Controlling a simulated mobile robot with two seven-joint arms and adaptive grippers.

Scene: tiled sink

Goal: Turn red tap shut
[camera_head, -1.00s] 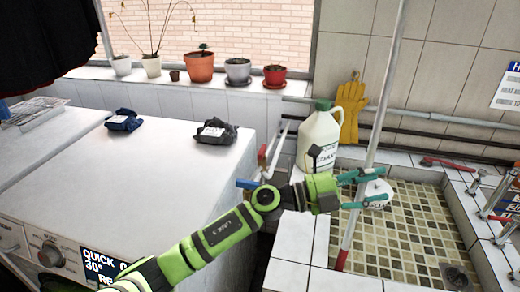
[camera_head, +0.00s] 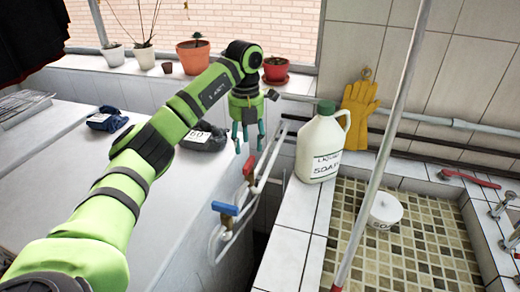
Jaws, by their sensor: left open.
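The red tap (camera_head: 249,165) is a small red lever on the white pipework at the side of the white machine. A blue tap (camera_head: 225,208) sits lower on the same pipes. My left gripper (camera_head: 249,146) points down with its teal fingers apart and empty. Its fingertips are just above the red tap in the picture; whether they touch it I cannot tell. My right gripper is not in view.
A white jug (camera_head: 320,147) stands on the tiled ledge right of the pipes. A pole (camera_head: 385,146) slants across the sink, near a small white tub (camera_head: 385,211). Dark bundles (camera_head: 204,138) lie on the machine, and potted plants (camera_head: 276,70) line the sill.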

